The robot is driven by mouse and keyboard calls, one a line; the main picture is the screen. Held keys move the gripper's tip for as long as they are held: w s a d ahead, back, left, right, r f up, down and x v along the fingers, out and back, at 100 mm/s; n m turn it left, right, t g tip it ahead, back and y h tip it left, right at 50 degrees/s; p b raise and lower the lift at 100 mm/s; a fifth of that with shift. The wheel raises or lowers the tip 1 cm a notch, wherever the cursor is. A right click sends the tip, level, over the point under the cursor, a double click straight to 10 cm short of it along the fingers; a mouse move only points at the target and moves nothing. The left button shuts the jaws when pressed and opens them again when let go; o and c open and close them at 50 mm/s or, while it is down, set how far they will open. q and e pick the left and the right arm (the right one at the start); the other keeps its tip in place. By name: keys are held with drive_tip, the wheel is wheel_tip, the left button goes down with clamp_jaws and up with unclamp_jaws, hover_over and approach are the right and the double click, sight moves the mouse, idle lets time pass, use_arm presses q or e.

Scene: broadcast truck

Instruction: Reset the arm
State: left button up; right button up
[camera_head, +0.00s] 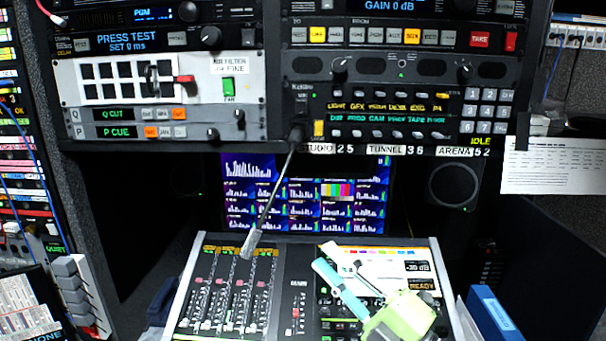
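My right gripper (334,262) shows at the lower right of centre, over the right half of the mixing console (303,270). It has a pale green body, a light blue part and a white and black finger part. It points up and to the left. Its fingers are seen small and at a slant, so I cannot tell how far apart they are. I see nothing clearly held in it. Whether it touches the console is not clear. My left gripper is not in view.
A gooseneck microphone (270,200) hangs from the upper rack down over the console. Behind stands a monitor screen (305,192) below the rack panels (400,75). A paper sheet (555,165) hangs at the right. Blue folders (492,312) stand at the lower right.

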drive_tip(key=w+d+f+m+t+h, duration=0.2)
drive_tip(key=d+f+m+t+h, duration=0.4)
drive_tip(key=d+m+h, duration=0.65)
drive_tip(key=s+d+f+m+g+h, duration=0.3)
drive_tip(key=f+m+g, duration=0.1)
drive_tip(key=f, duration=0.4)
drive_tip(key=s+d+f+m+g+h, duration=0.2)
drive_tip(key=s+f+m+g, duration=0.25)
drive_tip(key=f, duration=0.45)
drive_tip(key=s+a+f+m+g+y, duration=0.1)
drive_tip(key=s+f+g, duration=0.5)
drive_tip(key=s, duration=0.5)
drive_tip(key=s+a+f+m+g, duration=0.1)
drive_tip(key=s+f+g, duration=0.2)
drive_tip(key=s+f, duration=0.65)
drive_tip(key=s+f+g+b, duration=0.25)
drive_tip(key=f+b, duration=0.25)
drive_tip(key=f, duration=2.5)
drive_tip(key=s+d+f+b, duration=0.3)
drive_tip(key=s+f+b, duration=0.2)
drive_tip(key=s+f, duration=1.3)
wheel_tip(320, 180, down, 4)
drive_tip(key=shift+g, duration=0.3)
